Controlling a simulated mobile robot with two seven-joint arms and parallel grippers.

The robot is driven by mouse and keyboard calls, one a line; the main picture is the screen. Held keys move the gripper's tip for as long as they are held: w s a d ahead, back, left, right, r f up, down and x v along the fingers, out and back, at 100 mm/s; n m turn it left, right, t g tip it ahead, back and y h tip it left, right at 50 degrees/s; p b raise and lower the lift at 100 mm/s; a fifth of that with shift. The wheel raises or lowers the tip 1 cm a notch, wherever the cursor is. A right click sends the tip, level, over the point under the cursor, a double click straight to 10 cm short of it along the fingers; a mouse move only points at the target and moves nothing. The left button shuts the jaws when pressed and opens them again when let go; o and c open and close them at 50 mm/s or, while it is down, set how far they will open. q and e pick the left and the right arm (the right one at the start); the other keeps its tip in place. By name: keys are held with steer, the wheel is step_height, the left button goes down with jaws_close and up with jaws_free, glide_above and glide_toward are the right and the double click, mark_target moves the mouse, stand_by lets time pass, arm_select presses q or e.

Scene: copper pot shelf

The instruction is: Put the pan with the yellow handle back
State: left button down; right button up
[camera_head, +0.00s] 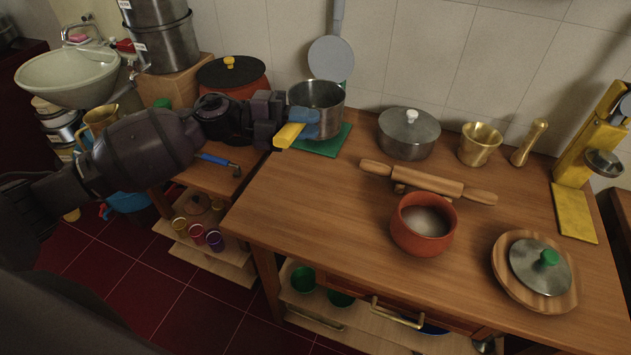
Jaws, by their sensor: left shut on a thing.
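The pan with the yellow handle is a steel pot (322,96) at the back left of the wooden table. Its yellow handle (287,136) points towards the lower left. My left gripper (304,122), with blue fingertips, reaches in from the left and is shut on the handle next to the pan's wall. The pan is upright over a green mat (331,146); I cannot tell whether it touches the mat. The gripper hides part of the pan's left side. My right gripper is not in view.
A lidded grey pot (408,135), a rolling pin (428,180) and a red clay pot (422,226) stand to the right. A grey utensil (331,58) hangs on the wall behind the pan. The table's front left is clear.

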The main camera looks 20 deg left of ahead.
arm_select(q)
steer(key=shift+a+r+m+g, duration=0.4)
steer(key=shift+r+g, duration=0.05)
steer(key=shift+g, duration=0.15)
steer(key=shift+s+f, duration=0.1)
steer(key=shift+f, duration=0.1)
step_height(320, 180, down, 20)
steer(key=b, duration=0.3)
steer(key=shift+r, duration=0.3)
